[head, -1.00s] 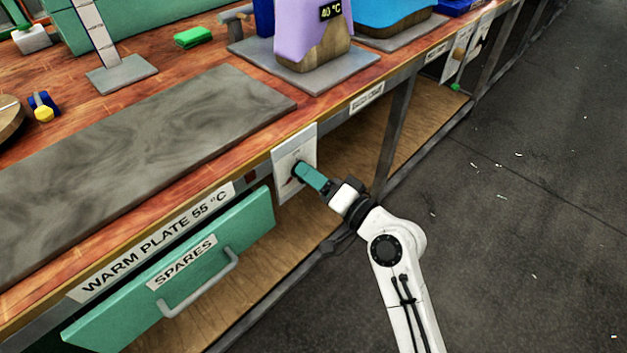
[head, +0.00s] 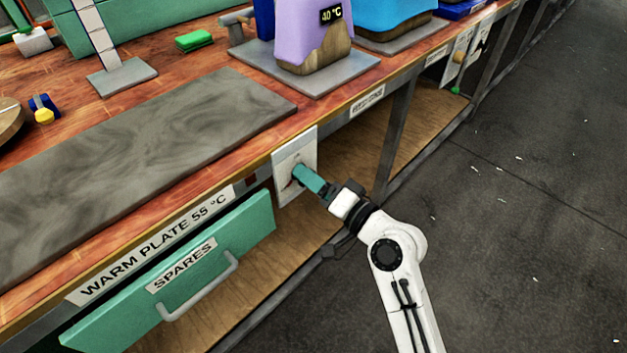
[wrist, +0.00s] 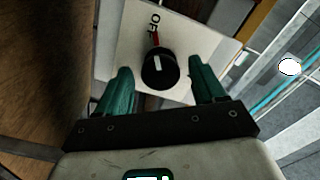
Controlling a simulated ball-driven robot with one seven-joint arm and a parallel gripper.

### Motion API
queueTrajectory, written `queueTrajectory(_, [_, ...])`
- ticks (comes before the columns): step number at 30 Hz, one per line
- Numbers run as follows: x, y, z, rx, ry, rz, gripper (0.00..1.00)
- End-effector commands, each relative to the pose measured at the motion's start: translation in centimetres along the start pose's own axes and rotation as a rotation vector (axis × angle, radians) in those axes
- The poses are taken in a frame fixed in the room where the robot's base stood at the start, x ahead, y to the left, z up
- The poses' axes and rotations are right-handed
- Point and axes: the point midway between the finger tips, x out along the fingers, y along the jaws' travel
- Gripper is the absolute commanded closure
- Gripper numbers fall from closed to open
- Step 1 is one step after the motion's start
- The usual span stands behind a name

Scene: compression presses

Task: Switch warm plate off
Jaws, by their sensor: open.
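The warm plate (head: 130,150) is a grey slab on the bench, above a label reading "WARM PLATE 55 °C" (head: 155,244). A white switch panel (head: 306,146) hangs on the bench front to the right of that label. In the wrist view the panel (wrist: 205,40) carries a black round knob (wrist: 159,68) with a white mark, a red mark beside it and a word that looks like "OFF" (wrist: 155,22). My gripper (head: 298,172) is at the panel, its teal fingers hiding the knob in the head view. In the wrist view its fingers (wrist: 160,78) are apart, one on each side of the knob.
A green "SPARES" drawer (head: 180,270) with a bar handle is below the label, left of my gripper. A bench leg (head: 396,135) stands to the right of the panel. A purple press showing 40 °C (head: 310,35) stands on the bench. Open floor (head: 540,220) is at the right.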

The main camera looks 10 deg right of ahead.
Motion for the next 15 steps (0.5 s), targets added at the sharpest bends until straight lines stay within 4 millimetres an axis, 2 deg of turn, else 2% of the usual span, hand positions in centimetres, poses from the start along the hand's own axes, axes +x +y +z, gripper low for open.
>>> queueTrajectory(4, [-0.5,0.0,-0.1,0.001,0.001,0.001,0.31])
queueTrajectory(7, [-1.7,0.1,-0.1,0.000,0.004,0.002,0.31])
queueTrajectory(15, [-6.8,0.1,0.0,0.001,0.002,0.003,0.31])
